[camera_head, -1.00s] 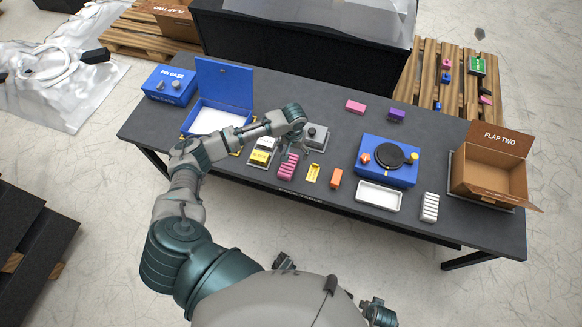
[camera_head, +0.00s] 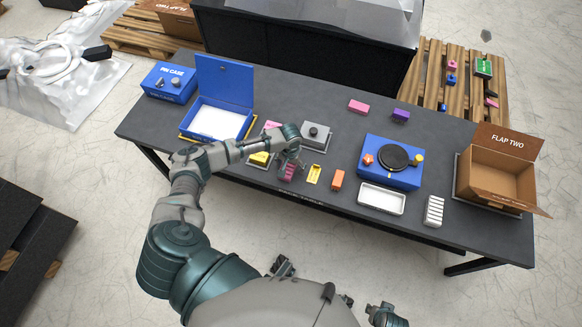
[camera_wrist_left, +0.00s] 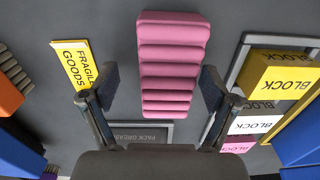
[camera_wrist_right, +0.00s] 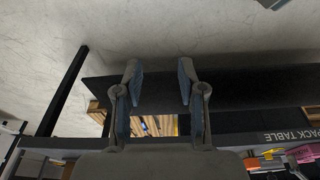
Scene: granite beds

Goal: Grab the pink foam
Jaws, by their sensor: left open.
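The pink foam (camera_wrist_left: 173,62) is a ribbed block on the dark table. In the left wrist view it lies lengthwise between my left gripper's fingers, with a gap on each side. In the head view the foam (camera_head: 287,173) is partly hidden by my left gripper (camera_head: 291,160), which is right over it. My left gripper (camera_wrist_left: 160,82) is open and empty; its height above the foam is hard to tell. My right gripper (camera_wrist_right: 159,70) is open and empty, low beside the table's edge, away from the foam.
Left of the foam are yellow blocks (camera_head: 259,158) in a tray. Right of it are a yellow fragile-goods piece (camera_head: 314,174) and an orange block (camera_head: 337,180). A grey device (camera_head: 316,135) stands just behind. A blue open case (camera_head: 224,85) is further left.

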